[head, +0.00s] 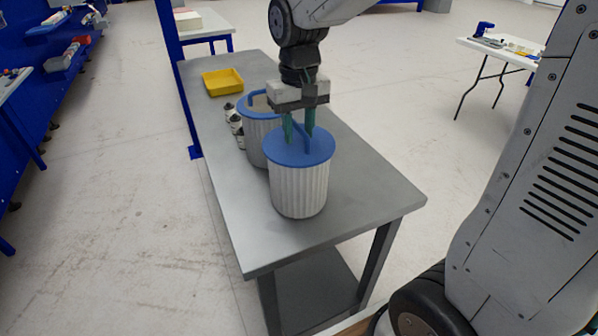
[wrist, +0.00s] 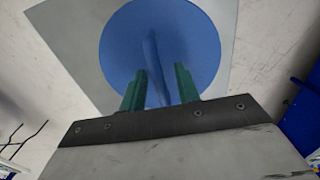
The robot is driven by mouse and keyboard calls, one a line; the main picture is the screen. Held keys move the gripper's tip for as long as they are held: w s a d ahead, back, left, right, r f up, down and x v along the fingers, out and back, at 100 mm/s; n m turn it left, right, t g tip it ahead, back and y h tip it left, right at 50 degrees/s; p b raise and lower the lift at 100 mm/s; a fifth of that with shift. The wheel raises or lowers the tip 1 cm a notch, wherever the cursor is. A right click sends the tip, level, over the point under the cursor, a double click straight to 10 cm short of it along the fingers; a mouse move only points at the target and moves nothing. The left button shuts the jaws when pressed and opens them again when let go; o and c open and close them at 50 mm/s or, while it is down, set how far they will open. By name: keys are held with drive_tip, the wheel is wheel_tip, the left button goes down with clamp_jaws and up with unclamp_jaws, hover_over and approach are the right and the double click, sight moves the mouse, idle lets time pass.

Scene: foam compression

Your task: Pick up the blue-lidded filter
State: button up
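The blue-lidded filter (head: 299,190) is a white ribbed cylinder standing upright near the front end of the grey table. Its round blue lid (head: 316,150) has a raised ridge across the top. In the wrist view the lid (wrist: 205,35) fills the upper middle, with the ridge (wrist: 153,60) running between my fingers. My gripper (head: 299,136) points down over the lid, its two green fingers spread apart, one on each side of the ridge. In the wrist view a gap shows between the ridge and the right finger of my gripper (wrist: 160,82). Whether the fingertips touch the lid is unclear.
A second ribbed container (head: 254,140) with a blue rim stands just behind the filter, partly hidden by it. Small dark-and-white items (head: 233,122) sit at its left. A yellow tray (head: 222,81) lies at the far end of the grey table (head: 355,190). The table's front right is clear.

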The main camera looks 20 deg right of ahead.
drive_tip(key=shift+f, duration=0.2)
idle(0.4)
clamp_jaws()
drive_tip(key=shift+r, duration=0.1)
